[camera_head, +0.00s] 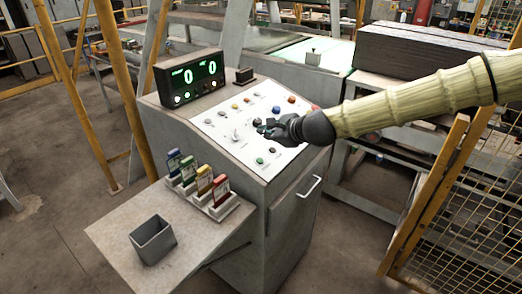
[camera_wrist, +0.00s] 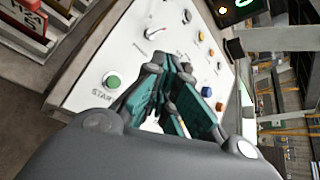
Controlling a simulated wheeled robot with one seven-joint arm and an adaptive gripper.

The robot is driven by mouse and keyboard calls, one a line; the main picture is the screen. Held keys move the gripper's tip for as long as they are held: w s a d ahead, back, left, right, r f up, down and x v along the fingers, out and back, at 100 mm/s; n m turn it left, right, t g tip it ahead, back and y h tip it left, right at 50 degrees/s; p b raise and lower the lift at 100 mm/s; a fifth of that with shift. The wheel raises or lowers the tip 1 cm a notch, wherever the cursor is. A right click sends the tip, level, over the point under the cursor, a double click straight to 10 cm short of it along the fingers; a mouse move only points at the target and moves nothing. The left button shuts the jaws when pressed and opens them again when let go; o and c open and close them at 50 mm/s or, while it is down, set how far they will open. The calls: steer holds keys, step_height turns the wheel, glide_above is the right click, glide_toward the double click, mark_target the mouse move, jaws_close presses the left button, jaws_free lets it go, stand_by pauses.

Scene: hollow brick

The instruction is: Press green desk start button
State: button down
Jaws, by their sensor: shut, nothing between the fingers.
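The green start button (camera_wrist: 112,81), a round knob with the label START beside it, is on the white sloped panel of the desk, left of my fingers in the wrist view. In the head view, a green button (camera_head: 260,161) sits near the panel's lower edge. My gripper (camera_head: 263,128) hovers over the middle right of the panel, up from that button and apart from it. The teal-padded fingers (camera_wrist: 172,85) are shut and empty. They hide part of the panel.
The desk (camera_head: 228,165) carries a display (camera_head: 190,78) with green zeros. A side shelf (camera_head: 112,240) holds a grey bin (camera_head: 153,239) and a rack of coloured tags (camera_head: 208,205). Other knobs and buttons surround my gripper. A yellow mesh fence (camera_head: 470,200) stands at right.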

steer(key=b, duration=0.4)
glide_above(261, 163)
steer(key=s, duration=0.1)
steer(key=f, duration=0.4)
steer(key=shift+s+d, duration=0.2)
steer(key=shift+d, duration=0.1)
steer(key=f, duration=0.1)
steer(key=w+f+b, duration=0.1)
steer(key=f, duration=0.1)
steer(key=shift+w+a+f, duration=0.15)
steer(key=shift+w+a, duration=0.1)
steer(key=shift+s+a+f+b, duration=0.1)
steer(key=shift+s+b, duration=0.15)
steer(key=shift+b, duration=0.15)
steer(key=shift+w, duration=0.1)
